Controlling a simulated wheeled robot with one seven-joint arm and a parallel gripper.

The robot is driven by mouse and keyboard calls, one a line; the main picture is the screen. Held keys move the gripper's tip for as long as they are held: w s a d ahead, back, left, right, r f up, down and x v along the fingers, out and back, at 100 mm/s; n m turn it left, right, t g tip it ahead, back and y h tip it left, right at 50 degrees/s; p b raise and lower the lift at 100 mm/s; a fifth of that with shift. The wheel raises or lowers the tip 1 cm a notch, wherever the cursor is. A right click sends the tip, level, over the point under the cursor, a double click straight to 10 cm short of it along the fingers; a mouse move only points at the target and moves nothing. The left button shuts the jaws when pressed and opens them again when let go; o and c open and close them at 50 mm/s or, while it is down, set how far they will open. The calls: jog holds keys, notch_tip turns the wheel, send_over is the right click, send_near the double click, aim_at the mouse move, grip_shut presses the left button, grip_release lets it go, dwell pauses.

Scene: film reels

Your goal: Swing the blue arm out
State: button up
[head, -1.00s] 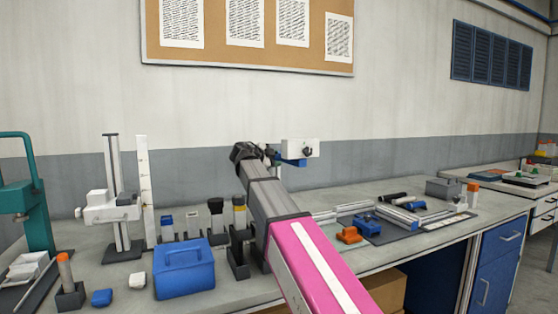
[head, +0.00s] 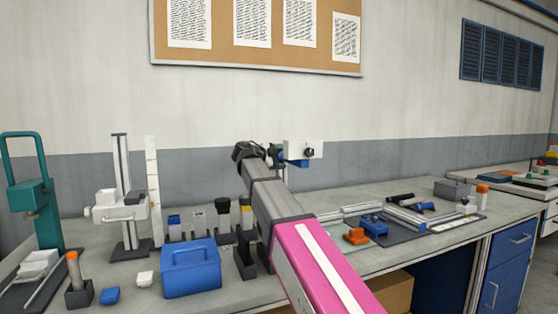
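A white box-shaped head (head: 303,149) stands above the bench behind my arm, with a dark round knob on its right side. A small blue part (head: 298,163) shows just under it and looks like the blue arm; its full shape is hidden. My gripper (head: 275,155) is at the far end of my pink and grey arm, just left of the white head and blue part. The wrist hides most of its fingers, so I cannot tell whether they are open or touching the blue part.
A blue box (head: 191,270), several small bottles and a white height stand (head: 124,205) are left of my arm. A teal press (head: 35,195) stands at far left. Right of my arm are an orange block (head: 356,236), blue clamps (head: 374,225) and metal rails.

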jog(key=shift+s, duration=0.1)
jog(key=v, duration=1)
jog(key=shift+s+a, duration=0.15)
jog(key=shift+a, duration=0.15)
